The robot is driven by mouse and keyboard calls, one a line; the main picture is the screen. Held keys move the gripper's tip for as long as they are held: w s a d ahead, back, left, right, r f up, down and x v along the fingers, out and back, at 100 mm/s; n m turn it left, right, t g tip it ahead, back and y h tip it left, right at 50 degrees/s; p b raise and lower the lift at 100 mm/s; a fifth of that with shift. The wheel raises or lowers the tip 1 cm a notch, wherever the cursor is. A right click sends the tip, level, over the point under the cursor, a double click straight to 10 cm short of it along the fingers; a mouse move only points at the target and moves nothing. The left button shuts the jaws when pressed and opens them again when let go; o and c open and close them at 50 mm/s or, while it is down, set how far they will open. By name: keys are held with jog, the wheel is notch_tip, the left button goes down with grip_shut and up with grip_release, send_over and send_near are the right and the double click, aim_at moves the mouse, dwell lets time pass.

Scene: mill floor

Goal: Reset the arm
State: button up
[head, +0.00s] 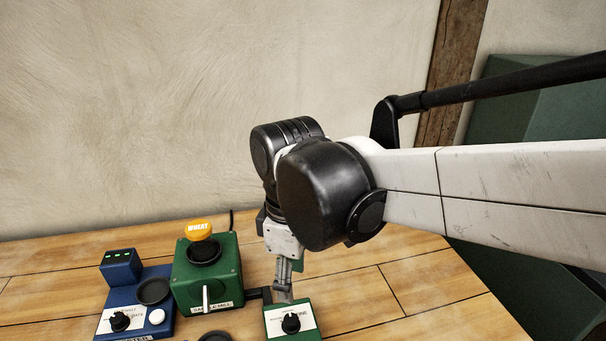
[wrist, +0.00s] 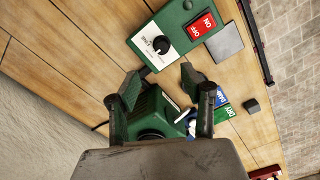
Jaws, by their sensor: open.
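My arm reaches in from the right in the head view and bends down over the wooden table. My gripper (head: 283,291) points down between the green sample mill and a small green control box (head: 290,318). In the wrist view my gripper (wrist: 160,80) is open, with its two fingers apart and nothing held. The control box (wrist: 160,22) with a black knob lies beyond the fingertips there.
A blue tester (head: 138,297) with a knob and dark dish stands left of the mill. In the wrist view are a red ON/OFF switch (wrist: 200,26), a grey plate (wrist: 225,42), a blue card, a green card (wrist: 224,111) and a dark cube (wrist: 252,106). A plaster wall stands behind.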

jog(key=s+d+m+t, duration=0.1)
jog(key=d+m+t, duration=0.5)
jog(key=d+m, duration=0.9)
jog(key=d, duration=0.8)
jog(key=shift+s+d+t, duration=0.2)
jog(key=shift+s+t, duration=0.2)
